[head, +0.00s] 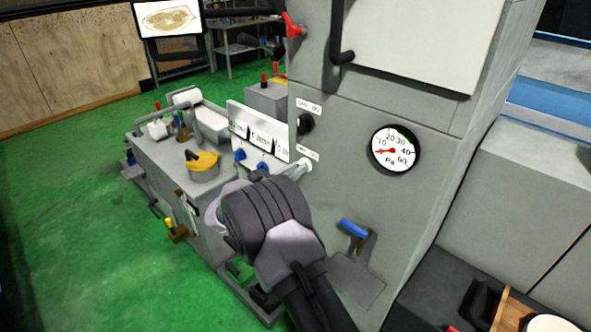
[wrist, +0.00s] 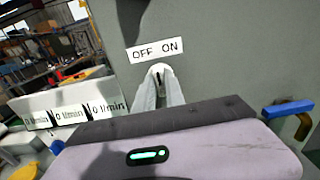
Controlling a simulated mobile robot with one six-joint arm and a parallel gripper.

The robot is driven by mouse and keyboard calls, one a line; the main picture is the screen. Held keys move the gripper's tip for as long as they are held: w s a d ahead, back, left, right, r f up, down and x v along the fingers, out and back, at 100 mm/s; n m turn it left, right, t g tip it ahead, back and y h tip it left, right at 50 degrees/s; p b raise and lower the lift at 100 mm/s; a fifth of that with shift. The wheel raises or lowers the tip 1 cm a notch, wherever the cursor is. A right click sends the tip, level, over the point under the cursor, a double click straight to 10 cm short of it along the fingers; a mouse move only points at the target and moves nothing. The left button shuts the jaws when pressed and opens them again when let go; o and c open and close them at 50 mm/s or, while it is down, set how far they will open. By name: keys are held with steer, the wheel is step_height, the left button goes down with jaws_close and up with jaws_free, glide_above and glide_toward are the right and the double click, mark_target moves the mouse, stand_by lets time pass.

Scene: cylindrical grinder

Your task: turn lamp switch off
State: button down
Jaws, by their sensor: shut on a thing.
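In the wrist view a white OFF ON label (wrist: 155,50) is on the grey machine panel. Just below it, the pale fingers of my gripper (wrist: 159,72) are closed around a small dark switch (wrist: 158,77), mostly hidden between them. The switch looks roughly upright, but its exact setting is hard to tell. In the head view my gripper (head: 303,166) reaches the panel just under the lower of two small labels (head: 307,153). The switch is hidden there.
A black knob (head: 305,124) sits under the upper label, just above my gripper. A pressure gauge (head: 394,150) is to the right, with a blue-handled lever (head: 353,229) below it. Flow displays (head: 262,140) and blue knobs (head: 262,166) are close on the left.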

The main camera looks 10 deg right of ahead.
steer(key=c, duration=1.4)
jaws_free()
steer(key=p+v, duration=0.1)
steer(key=v, duration=1.6)
steer(key=shift+s+a+p, duration=0.15)
steer(key=shift+p, duration=0.15)
